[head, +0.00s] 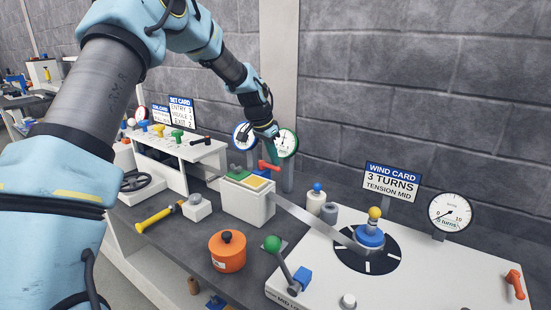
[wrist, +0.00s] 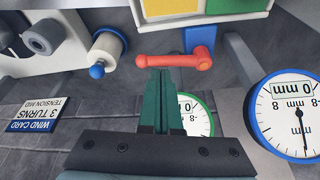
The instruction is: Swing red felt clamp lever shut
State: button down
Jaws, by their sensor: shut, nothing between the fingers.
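My gripper (head: 274,150) is above and behind the box, near the lever. In the wrist view its green fingers (wrist: 160,74) are together and empty, with tips right beside the lever arm. I cannot tell whether they touch it.
A metal strip (head: 315,222) runs from the box to the blue spool hub (head: 370,237). Dial gauges (head: 286,142) stand just behind my gripper. A spool post (head: 316,199), an orange pot (head: 227,251) and a green-knobbed lever (head: 272,243) stand nearby.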

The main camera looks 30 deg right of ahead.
jog(key=a+m, duration=0.1)
jog(key=a+m+g, duration=0.1)
jog(key=m, duration=0.1)
jog(key=shift+s+m, duration=0.15)
jog(key=shift+m, duration=0.15)
jog(key=a+m+g, duration=0.1)
jog(key=m, duration=0.1)
jog(key=a+m, duration=0.1)
jog(key=m, duration=0.1)
jog(key=shift+m+g, duration=0.3)
jog(key=shift+g, duration=0.1)
jog(key=shift+w+a, duration=0.3)
jog(key=shift+a, duration=0.05)
jog(key=shift+w+a+f, duration=0.1)
jog(key=shift+w+a, duration=0.45)
jog(key=shift+a, duration=0.2)
jog(key=shift+w+a, duration=0.1)
jog(key=shift+w, duration=0.05)
jog(key=shift+a, duration=0.1)
